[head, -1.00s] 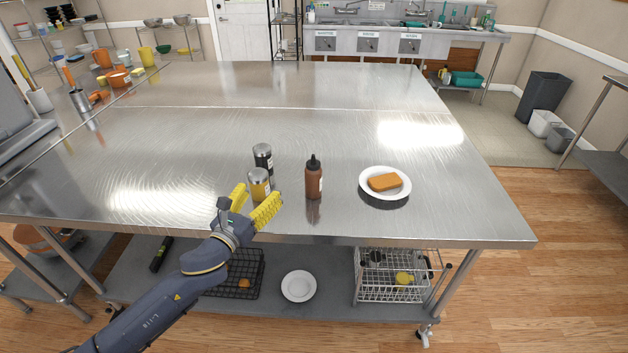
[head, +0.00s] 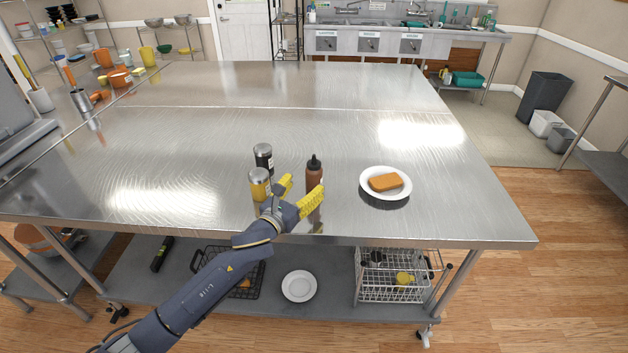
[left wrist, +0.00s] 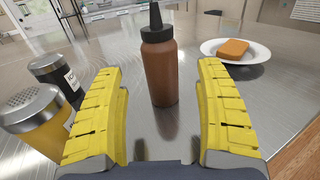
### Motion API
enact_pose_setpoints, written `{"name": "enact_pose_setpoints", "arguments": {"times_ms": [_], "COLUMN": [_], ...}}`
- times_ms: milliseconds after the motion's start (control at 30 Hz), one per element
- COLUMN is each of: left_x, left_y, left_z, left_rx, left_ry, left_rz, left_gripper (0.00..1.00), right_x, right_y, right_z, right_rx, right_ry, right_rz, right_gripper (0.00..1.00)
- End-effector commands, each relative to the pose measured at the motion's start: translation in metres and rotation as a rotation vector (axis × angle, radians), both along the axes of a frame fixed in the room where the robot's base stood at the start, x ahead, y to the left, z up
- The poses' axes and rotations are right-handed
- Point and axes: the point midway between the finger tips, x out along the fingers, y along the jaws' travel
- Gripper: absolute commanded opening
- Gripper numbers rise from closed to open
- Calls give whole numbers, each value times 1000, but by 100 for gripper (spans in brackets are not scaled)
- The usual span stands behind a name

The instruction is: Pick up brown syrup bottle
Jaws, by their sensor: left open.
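The brown syrup bottle (head: 313,173) stands upright on the steel table, with a black pointed cap. In the left wrist view the bottle (left wrist: 160,68) stands ahead of my open yellow fingers, in line with the gap between them. My left gripper (head: 300,192) is open and empty, just in front of the bottle on its near side. In the left wrist view both fingers of the left gripper (left wrist: 163,110) show, spread apart and not touching the bottle. In the head view the right finger hides the bottle's lower part. My right gripper is in neither view.
A yellow shaker (head: 260,184) and a black shaker (head: 263,156) with metal lids stand left of the bottle. A white plate (head: 404,193) with an orange-brown block (head: 385,182) lies to the right.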

Motion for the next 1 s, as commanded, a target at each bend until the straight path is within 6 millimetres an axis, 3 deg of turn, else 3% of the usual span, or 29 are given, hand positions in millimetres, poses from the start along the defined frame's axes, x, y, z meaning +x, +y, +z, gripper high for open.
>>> {"name": "enact_pose_setpoints", "arguments": {"times_ms": [267, 700, 1000], "left_x": [11, 51, 53], "left_y": [-6, -29, -30], "left_z": [0, -3, -3], "left_rx": [0, 0, 1], "left_ry": [0, 0, 0], "left_rz": [1, 1, 0], "left_gripper": [72, 72, 72], "right_x": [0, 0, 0], "right_y": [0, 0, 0], "right_z": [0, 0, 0], "right_rx": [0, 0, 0], "right_ry": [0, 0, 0], "right_rz": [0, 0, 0], "right_gripper": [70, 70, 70]}}
